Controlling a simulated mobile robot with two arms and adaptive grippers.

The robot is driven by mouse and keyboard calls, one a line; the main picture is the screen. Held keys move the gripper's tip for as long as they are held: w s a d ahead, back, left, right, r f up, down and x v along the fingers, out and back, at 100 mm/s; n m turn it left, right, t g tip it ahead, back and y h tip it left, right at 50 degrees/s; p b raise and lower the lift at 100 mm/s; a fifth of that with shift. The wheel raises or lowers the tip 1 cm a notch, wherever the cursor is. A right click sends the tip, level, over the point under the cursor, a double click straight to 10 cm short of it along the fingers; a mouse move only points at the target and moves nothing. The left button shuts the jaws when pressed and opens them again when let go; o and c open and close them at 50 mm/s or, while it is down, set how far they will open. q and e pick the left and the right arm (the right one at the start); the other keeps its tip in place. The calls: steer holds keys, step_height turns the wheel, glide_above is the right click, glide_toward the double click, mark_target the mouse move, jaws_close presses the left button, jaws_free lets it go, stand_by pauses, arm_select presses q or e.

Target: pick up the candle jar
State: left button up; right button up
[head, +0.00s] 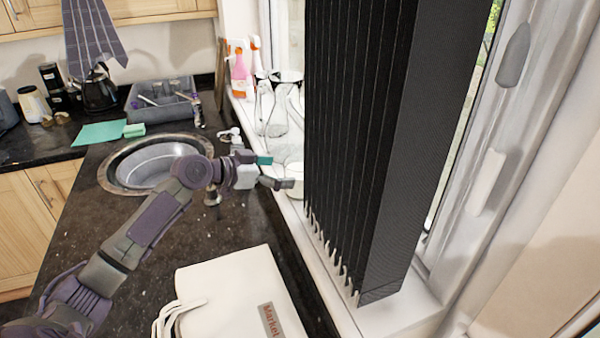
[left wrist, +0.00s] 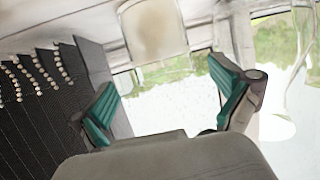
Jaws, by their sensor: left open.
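The candle jar (left wrist: 153,28) looks like a clear glass jar with cream wax. In the left wrist view it is at the top, beyond the fingertips and roughly between their lines. In the head view a pale glass jar (head: 296,171), likely the same one, stands on the windowsill just past my left gripper, partly hidden by it. My left gripper (head: 277,172) is open, with green finger pads and nothing between them. It also shows in the left wrist view (left wrist: 168,88), apart from the jar. My right gripper is out of view.
Dark vertical blinds (head: 345,130) hang close right of the gripper. Clear glasses (head: 272,108) and spray bottles (head: 239,72) stand farther along the sill. A sink (head: 158,160) lies left, and a white Market bag (head: 232,288) lies on the counter in front.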

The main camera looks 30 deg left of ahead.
mark_target(300, 169)
arm_select(q)
steer(key=shift+w+d+f, duration=0.15)
steer(key=shift+w+d, duration=0.2)
steer(key=shift+w, duration=0.15)
steer(key=shift+w+d+p, duration=0.15)
steer(key=shift+w+p, duration=0.15)
steer(key=shift+p, duration=0.2)
steer(key=p+x, duration=0.2)
steer(key=x, duration=0.1)
steer(key=shift+w+d+f, duration=0.1)
steer(key=shift+w, duration=0.2)
steer(key=shift+w+d+f, duration=0.2)
steer(key=shift+w+f, duration=0.1)
steer(key=shift+w, duration=0.05)
steer(key=shift+s, duration=0.15)
steer(key=shift+c, duration=1.4)
steer(key=c, duration=0.8)
steer(key=shift+r, duration=0.1)
steer(key=shift+c, duration=1.2)
steer(key=shift+r, duration=0.1)
